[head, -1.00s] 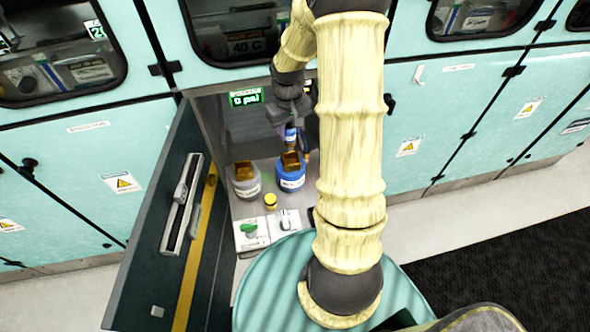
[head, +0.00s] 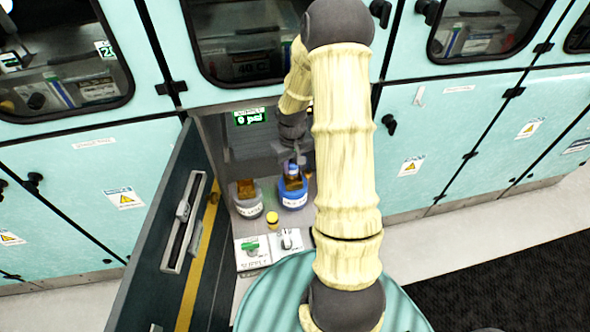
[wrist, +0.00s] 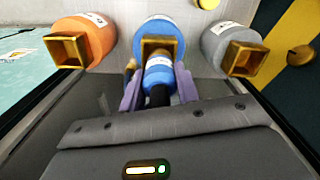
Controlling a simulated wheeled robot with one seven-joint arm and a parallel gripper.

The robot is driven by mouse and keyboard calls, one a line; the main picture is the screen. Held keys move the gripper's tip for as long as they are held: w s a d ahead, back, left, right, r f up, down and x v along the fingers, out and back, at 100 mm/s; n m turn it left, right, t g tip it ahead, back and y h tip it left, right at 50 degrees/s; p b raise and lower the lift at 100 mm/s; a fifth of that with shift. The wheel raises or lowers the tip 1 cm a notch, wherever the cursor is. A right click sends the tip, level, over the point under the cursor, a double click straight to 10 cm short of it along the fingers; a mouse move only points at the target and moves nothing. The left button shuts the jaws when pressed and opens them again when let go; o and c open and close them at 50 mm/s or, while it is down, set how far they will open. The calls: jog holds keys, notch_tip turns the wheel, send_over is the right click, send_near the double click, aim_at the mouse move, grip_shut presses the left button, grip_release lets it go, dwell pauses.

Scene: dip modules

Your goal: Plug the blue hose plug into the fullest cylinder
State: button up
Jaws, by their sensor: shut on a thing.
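My gripper (wrist: 158,88) has purple fingers shut on the blue hose plug (wrist: 160,72). In the wrist view the plug overlaps the square gold socket (wrist: 148,44) of the blue cylinder (wrist: 178,27). I cannot tell how deep the plug sits in it. An orange cylinder (wrist: 98,35) stands to the left and a grey cylinder (wrist: 216,37) to the right, each with an empty gold socket. In the head view the plug (head: 291,170) is at the top of the blue cylinder (head: 292,201), left of my arm. The grey cylinder (head: 246,208) is beside it; the orange one is hidden.
The cylinders stand inside an open cabinet; its dark door (head: 170,235) swings out at left. A green display (head: 249,117) reads 0 psi. In front are a yellow knob (head: 272,217), a green-handled supply panel (head: 251,252) and a white-handled panel (head: 289,240).

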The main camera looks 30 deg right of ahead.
aim_at(293, 171)
jog(key=shift+d+f, duration=0.1)
jog(key=shift+f, duration=1.8)
jog(key=shift+f, duration=0.1)
jog(key=o, duration=1)
jog(key=shift+o, duration=0.2)
notch_tip(293, 171, up, 12)
jog(key=shift+r, duration=0.15)
